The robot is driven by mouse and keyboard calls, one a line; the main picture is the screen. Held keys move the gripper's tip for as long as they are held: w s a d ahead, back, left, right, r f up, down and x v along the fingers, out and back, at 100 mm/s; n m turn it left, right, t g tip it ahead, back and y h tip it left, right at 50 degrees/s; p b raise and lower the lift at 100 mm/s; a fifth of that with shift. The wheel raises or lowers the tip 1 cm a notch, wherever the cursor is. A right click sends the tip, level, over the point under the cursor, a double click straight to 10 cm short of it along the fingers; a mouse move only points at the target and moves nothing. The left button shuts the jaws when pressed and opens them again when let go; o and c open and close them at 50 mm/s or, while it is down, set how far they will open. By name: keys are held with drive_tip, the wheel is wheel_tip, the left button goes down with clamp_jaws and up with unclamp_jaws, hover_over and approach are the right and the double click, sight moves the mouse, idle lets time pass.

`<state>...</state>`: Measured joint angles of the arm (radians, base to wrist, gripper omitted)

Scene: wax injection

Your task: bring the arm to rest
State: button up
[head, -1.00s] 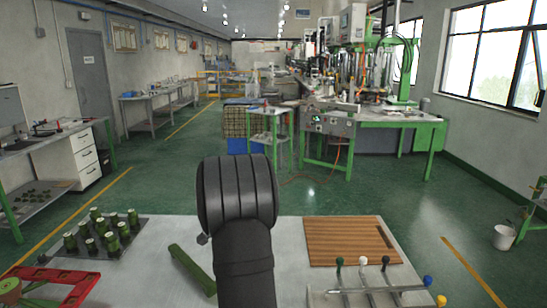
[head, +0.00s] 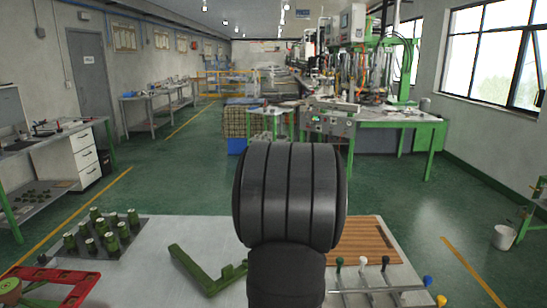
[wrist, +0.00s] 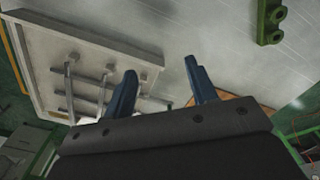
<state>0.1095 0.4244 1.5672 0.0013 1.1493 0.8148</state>
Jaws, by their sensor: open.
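My gripper (wrist: 161,67) shows in the wrist view with its two dark blue fingers apart and nothing between them. It is above the pale work table, whose bare top (wrist: 180,35) lies beyond the fingers. In the head view my dark, ribbed arm rises at the centre right in front of the table (head: 210,230) and hides part of it. The fingers are not visible in the head view.
A green bracket (head: 200,272) lies left of my arm; a green part also shows in the wrist view (wrist: 268,22). A tray (head: 78,250) holds several green cylinders. A red frame (head: 75,284), wooden board (head: 372,242) and knobbed rods (head: 375,292) share the table.

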drive_tip(key=s+d+r+m, duration=0.2)
drive_tip(key=s+d+m, duration=0.1)
drive_tip(key=s+d, duration=1.1)
drive_tip(key=s+d+f+m, duration=0.1)
drive_tip(key=s+d+m, duration=0.2)
drive_tip(key=s, duration=1.3)
drive_tip(key=shift+d, duration=0.85)
